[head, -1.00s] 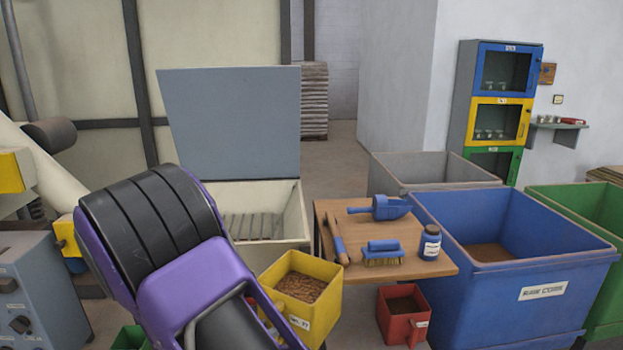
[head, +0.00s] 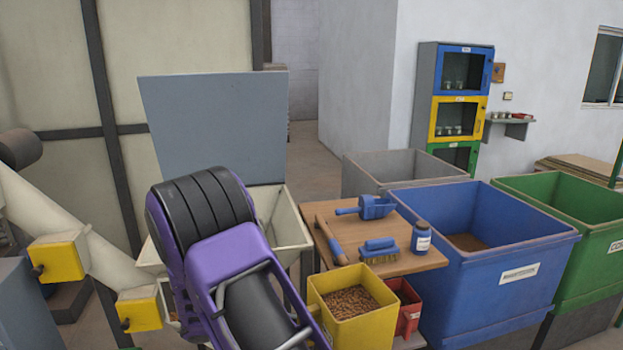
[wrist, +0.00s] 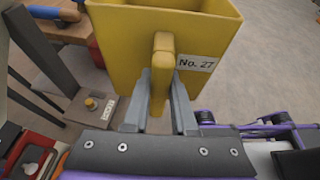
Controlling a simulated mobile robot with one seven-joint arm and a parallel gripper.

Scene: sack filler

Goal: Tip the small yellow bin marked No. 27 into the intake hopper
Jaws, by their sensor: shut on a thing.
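The small yellow bin (head: 368,333), filled with brown pellets (head: 350,302), is upright in the head view, in front of the small table. In the wrist view the yellow bin (wrist: 122,42) bears the label No. 27 (wrist: 196,63). My gripper (wrist: 161,88) is shut on the handle (wrist: 162,60) of the bin. In the head view my purple and black arm hides the gripper. The pale intake hopper (head: 287,222) with its raised grey lid (head: 213,125) stands behind my arm, to the left of the bin. My arm covers part of its opening.
The wooden table (head: 421,262) holds a blue scoop (head: 375,207), a brush (head: 379,251) and a jar (head: 421,239). A red bin (head: 408,308) stands just behind the yellow one. Large blue (head: 500,290), green (head: 560,225) and grey (head: 375,180) bins fill the right.

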